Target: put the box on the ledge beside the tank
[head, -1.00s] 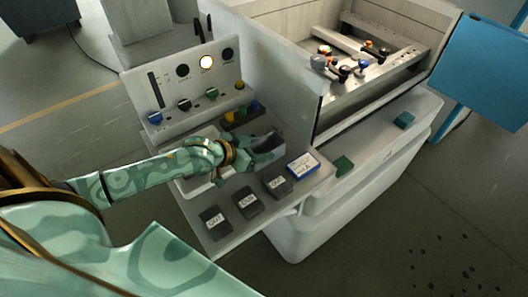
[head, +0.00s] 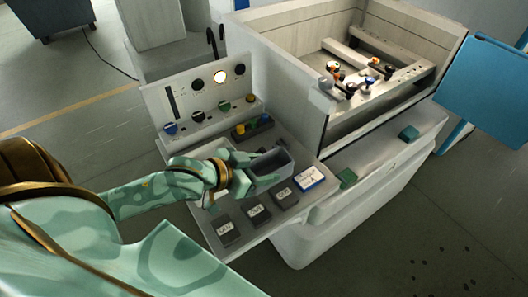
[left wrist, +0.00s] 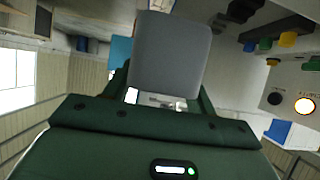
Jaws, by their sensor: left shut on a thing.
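A grey open-topped box (head: 272,170) is held in my left gripper (head: 250,170), just above the console shelf in the head view. Whether the box touches the shelf is hard to tell. In the left wrist view the box (left wrist: 170,55) shows as a plain grey block between the dark green fingers (left wrist: 158,95). The tank (head: 285,75) is the pale open bin behind and to the right, with clamps inside. The ledge (head: 382,152) runs along the tank's front, to the right of the box. My right gripper is not in view.
Dark labelled blocks (head: 258,215) and a blue-and-white packet (head: 310,178) lie on the shelf (head: 240,242). A blue panel (head: 484,85) stands at right.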

